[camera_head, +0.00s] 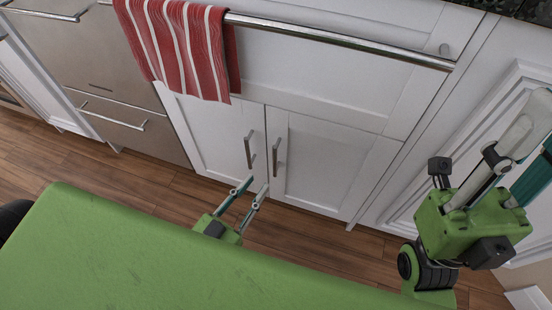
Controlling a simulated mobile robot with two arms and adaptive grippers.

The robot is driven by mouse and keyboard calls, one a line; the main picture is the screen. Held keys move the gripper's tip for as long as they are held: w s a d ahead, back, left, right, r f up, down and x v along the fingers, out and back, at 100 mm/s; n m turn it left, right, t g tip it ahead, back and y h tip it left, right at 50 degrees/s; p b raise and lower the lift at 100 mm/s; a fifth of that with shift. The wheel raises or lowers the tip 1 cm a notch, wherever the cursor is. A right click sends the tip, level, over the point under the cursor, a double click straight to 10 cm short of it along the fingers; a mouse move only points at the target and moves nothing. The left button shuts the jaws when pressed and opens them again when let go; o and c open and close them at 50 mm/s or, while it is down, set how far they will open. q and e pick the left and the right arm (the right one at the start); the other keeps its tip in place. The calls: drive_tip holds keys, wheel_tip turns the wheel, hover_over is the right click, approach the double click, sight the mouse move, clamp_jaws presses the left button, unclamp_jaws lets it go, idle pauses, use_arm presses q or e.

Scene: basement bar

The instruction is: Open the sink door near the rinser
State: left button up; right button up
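Two white cabinet doors, a left door (214,137) and a right door (330,165), stand side by side under a white panel, both shut. The left door has a metal handle (249,152) and the right door a metal handle (277,157), close together near the seam. My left gripper (258,182) is in front of the doors, its two fingers apart with nothing visible between them. Its tips appear just below the left handle; contact cannot be told. My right gripper (533,148) is at the right, partly cut off by the frame edge. The rinser is not in view.
A long metal bar (340,40) crosses above the doors, with a red striped towel (185,45) hanging from it. Steel drawers (120,85) with bar handles stand at the left. Wooden floor (90,165) shows in front of the cabinets.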

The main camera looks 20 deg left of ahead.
sight(274, 163)
use_arm(q)
drive_tip(key=b+x, duration=0.1)
drive_tip(key=x, duration=0.8)
drive_tip(key=shift+w+d+b, duration=0.1)
drive_tip(key=shift+w+b, duration=0.25)
clamp_jaws()
